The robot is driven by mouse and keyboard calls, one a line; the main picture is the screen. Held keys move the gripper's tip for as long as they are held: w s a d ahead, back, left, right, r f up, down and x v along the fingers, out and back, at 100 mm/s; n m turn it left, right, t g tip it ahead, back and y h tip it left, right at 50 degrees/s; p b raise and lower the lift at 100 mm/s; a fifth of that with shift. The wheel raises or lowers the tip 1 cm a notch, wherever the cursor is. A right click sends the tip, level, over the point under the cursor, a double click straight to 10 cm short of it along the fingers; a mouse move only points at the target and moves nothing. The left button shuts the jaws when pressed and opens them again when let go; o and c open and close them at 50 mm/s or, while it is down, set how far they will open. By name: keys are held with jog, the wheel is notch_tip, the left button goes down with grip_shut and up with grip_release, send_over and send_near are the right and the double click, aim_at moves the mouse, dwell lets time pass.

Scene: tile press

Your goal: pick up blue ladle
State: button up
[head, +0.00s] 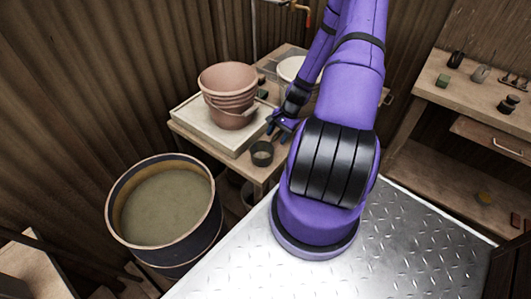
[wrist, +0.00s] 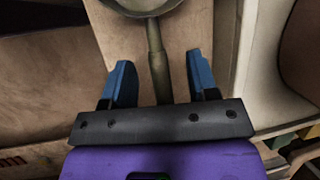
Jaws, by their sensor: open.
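In the wrist view, a ladle-like tool lies between the fingers of my gripper (wrist: 159,58). Its olive-brown handle (wrist: 156,65) runs up to a round grey pan or bowl (wrist: 142,5), cut off by the top edge. It does not look blue here. The blue fingers stand apart on either side of the handle, with a gap on both sides. In the head view my gripper (head: 278,127) is low over the wooden table (head: 187,128), right of the pale board. I cannot make out the tool there.
Stacked terracotta pots (head: 229,88) stand on the pale board (head: 190,116). A small dark cup (head: 262,153) is at the table's front edge. A white bucket (head: 290,68) stands behind my gripper. A large barrel (head: 128,222) is front left, and a shelf (head: 440,82) with small items is right.

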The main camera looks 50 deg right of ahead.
jog(key=shift+w+a+f, duration=0.1)
jog(key=shift+a+f, duration=0.2)
jog(key=shift+f, duration=0.3)
jog(key=shift+c, duration=0.2)
grip_shut()
jog(key=shift+r, duration=0.15)
